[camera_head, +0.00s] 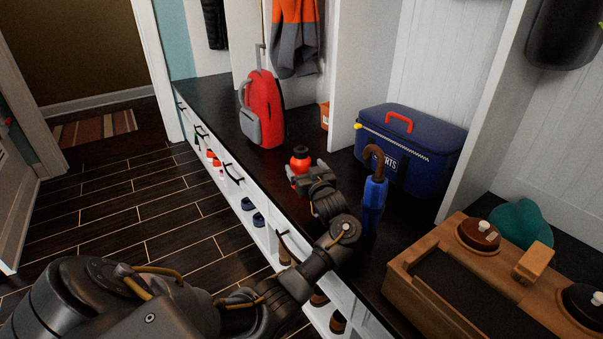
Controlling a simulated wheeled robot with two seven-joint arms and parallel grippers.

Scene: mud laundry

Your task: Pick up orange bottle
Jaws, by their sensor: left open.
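The orange bottle (300,157) stands on the dark bench top, with a dark cap or neck on its upper part. My left gripper (304,174) is at the near side of the bottle, with its open fingers pointing at it. The gripper hides the lower part of the bottle. I cannot tell whether the fingers touch it or reach around it. My right gripper is not in view.
A red backpack (265,105) stands left of the bottle. A blue umbrella (373,205) and a blue cooler bag (412,145) stand to the right. A wooden box (440,300) is at the near right. Shoes fill the cubbies below.

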